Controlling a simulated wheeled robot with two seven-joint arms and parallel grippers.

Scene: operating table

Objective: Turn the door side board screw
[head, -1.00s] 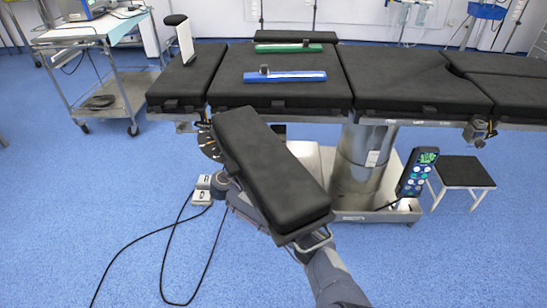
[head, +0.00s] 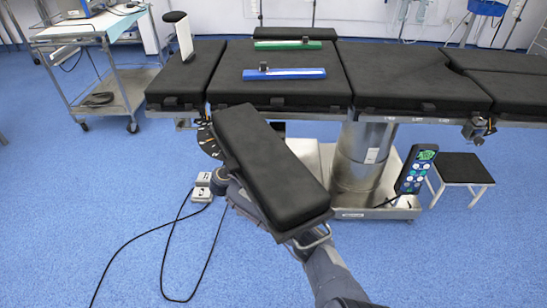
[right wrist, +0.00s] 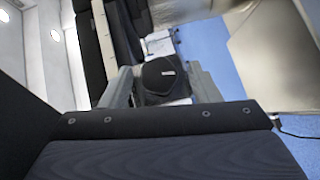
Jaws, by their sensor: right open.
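The side board (head: 270,165) is a long black padded arm board slanting toward me from the table's near left edge. A dark scaled disc (head: 208,140) shows by its far end. The screw (right wrist: 164,82) looks like a dark rounded knob in the right wrist view. My right gripper (right wrist: 165,92) is open, with one grey finger on each side of the knob; I cannot tell whether they touch it. In the head view my right arm runs under the board, which hides most of it and the fingers. My left gripper is in neither view.
The black operating table (head: 405,77) carries a blue rail (head: 285,75) and a green rail (head: 290,45). A hand control (head: 415,170) hangs at the right, near a stool (head: 460,168). A trolley (head: 135,88) stands back left. Cables and a foot pedal (head: 202,188) lie on the floor.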

